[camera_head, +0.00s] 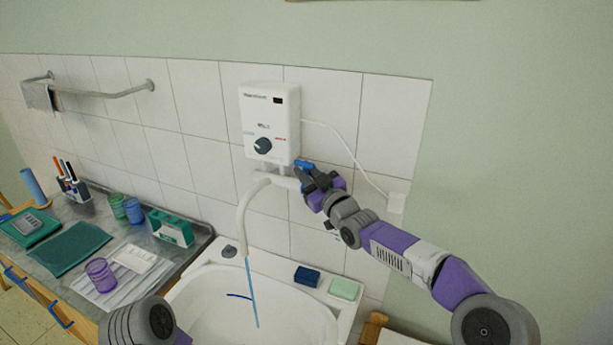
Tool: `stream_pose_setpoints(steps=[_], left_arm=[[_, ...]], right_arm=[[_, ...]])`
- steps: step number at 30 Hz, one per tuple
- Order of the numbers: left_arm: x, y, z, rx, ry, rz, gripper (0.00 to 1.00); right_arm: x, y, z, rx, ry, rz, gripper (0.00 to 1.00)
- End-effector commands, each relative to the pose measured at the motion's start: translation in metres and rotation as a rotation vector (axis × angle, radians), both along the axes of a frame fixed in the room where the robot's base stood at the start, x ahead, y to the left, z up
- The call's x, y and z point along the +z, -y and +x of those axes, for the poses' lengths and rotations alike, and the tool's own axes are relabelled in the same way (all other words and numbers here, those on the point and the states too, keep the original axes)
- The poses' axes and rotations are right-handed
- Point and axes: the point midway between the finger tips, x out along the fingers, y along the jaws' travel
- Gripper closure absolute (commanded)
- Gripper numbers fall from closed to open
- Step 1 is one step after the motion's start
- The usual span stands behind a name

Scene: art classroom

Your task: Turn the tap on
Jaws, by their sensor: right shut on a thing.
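The tap has a white curved spout (243,212) below a white wall-mounted water heater (270,122). A thin blue stream of water (252,288) runs from the spout's end down into the white sink (210,300). The tap's blue handle (304,164) is at the right end of the tap body, partly hidden by my gripper. My right gripper (309,177) is shut on this handle, with its arm coming in from the lower right. Part of my left arm shows at the bottom left, but its gripper is out of view.
A blue sponge (307,276) and a pale green soap bar (344,289) lie on the sink's right rim. Left of the sink, a counter holds a purple cup (100,274), a green box (171,228) and a pen holder (76,190). A towel rail (105,94) is on the wall.

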Motion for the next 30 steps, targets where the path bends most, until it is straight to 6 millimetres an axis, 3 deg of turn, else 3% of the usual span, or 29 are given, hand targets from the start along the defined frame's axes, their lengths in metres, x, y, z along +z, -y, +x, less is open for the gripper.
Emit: stream_pose_setpoints(steps=[4,5,7,19,30], left_arm=[[0.001,0.000,0.000,0.000,0.000,0.000,0.04],[0.001,0.000,0.000,0.000,0.000,0.000,0.04],[0.001,0.000,0.000,0.000,0.000,0.000,0.04],[-0.001,0.000,0.000,0.000,0.000,0.000,0.04],[-0.009,0.000,0.000,0.000,0.000,0.000,0.04]], right_arm=[[0.000,0.000,0.000,0.000,0.000,-0.001,1.00],[0.000,0.000,0.000,0.000,0.000,-0.001,0.77],[0.000,0.000,0.000,0.000,-0.001,-0.001,0.67],[-0.001,0.004,-0.005,0.000,-0.001,-0.002,0.67],[-0.011,0.033,-0.045,-0.003,-0.002,-0.002,0.67]])
